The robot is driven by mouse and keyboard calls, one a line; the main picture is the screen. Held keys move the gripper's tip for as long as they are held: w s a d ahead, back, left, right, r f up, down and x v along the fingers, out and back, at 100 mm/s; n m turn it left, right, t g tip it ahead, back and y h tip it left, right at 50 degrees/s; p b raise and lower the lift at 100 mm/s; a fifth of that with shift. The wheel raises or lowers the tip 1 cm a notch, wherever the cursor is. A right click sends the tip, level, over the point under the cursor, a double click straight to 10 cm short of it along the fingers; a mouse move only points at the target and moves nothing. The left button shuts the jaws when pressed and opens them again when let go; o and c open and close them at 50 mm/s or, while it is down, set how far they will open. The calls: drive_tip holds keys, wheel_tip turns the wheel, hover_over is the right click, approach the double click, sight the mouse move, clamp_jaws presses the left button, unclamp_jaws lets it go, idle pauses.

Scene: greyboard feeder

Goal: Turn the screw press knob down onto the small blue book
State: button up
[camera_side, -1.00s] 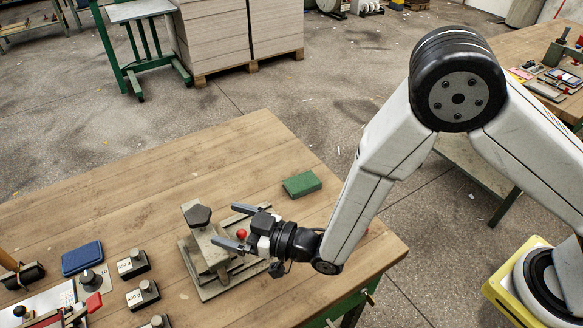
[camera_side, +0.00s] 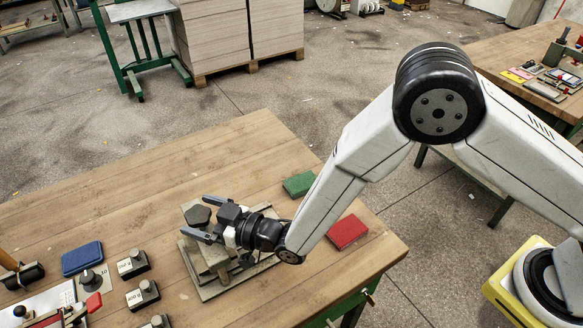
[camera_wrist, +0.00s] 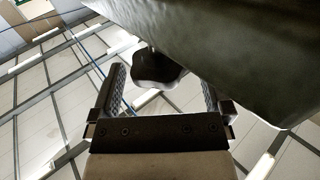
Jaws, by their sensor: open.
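The screw press (camera_side: 228,283) stands on the wooden bench, with its dark lobed knob (camera_side: 197,215) on top. My gripper (camera_side: 203,217) is open at the knob, one finger on each side of it in the side view. In the wrist view the knob (camera_wrist: 155,70) shows between and beyond the open fingers, with gaps on both sides; contact cannot be told. A grey-green press part (camera_wrist: 235,50) fills the upper right there. A small blue flat book-like block (camera_side: 82,257) lies left of the press. What lies under the press screw is hidden by the gripper.
A green block (camera_side: 299,183) and a red block (camera_side: 347,231) lie behind and right of the press. Several knobbed weights (camera_side: 133,264) and a red-handled tool (camera_side: 88,305) are at the left. The bench's back left is clear.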

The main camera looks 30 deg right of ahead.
drive_tip(key=shift+w+a, duration=0.45)
drive_tip(key=shift+w, duration=0.1)
drive_tip(key=shift+c, duration=0.2)
drive_tip(key=c, duration=1.1)
drive_tip(key=shift+c, duration=0.2)
drive_tip(key=shift+m+t+h, duration=0.7)
drive_tip(key=shift+m+h, duration=0.1)
drive_tip(key=shift+h, duration=0.3)
drive_tip(key=o, duration=1.2)
drive_tip(key=shift+s, duration=0.1)
